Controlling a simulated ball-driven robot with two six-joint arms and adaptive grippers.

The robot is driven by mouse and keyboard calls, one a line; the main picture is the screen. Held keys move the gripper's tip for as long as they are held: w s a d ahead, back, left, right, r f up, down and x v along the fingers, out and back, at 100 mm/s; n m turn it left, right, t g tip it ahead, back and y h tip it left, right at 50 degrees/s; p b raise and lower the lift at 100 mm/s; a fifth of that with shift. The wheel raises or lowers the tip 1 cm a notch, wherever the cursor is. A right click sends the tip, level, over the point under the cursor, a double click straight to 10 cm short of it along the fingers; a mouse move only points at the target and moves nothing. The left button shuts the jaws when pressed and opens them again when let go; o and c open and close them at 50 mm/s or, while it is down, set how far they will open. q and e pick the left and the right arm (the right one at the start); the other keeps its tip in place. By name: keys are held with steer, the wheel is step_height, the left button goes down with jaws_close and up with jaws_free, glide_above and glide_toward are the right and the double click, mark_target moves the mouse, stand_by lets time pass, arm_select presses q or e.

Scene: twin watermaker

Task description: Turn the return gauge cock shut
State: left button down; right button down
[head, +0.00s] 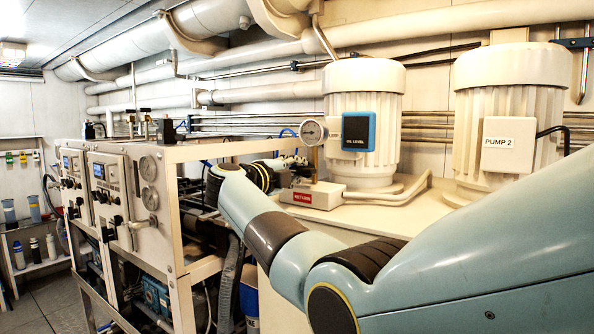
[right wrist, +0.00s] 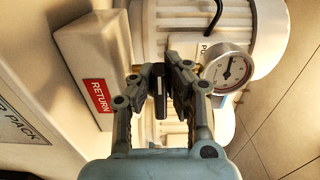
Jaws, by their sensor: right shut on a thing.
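The return gauge cock (right wrist: 160,98) shows in the right wrist view as a dark, narrow handle between my fingers. My right gripper (right wrist: 161,80) is shut on it. In the head view the right gripper (head: 288,172) reaches in beside the gauge post, and the cock is hidden there. The round white pressure gauge (head: 312,132) stands above; it also shows at the right of the gripper in the wrist view (right wrist: 228,68). A red RETURN label (head: 302,198) is on the pale block below, and it shows left of the gripper in the wrist view (right wrist: 97,96). My left gripper is not in view.
A white pump motor (head: 362,90) with a blue-framed box stands just behind the gauge. PUMP 2 (head: 515,90) stands to the right. A framed panel rack (head: 150,190) with dials is on the left. Pipes run along the back wall.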

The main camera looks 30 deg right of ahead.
steer(key=c, duration=1.3)
jaws_free()
steer(key=shift+w, duration=0.1)
steer(key=shift+a, duration=0.1)
steer(key=v, duration=0.7)
steer(key=shift+a, duration=0.2)
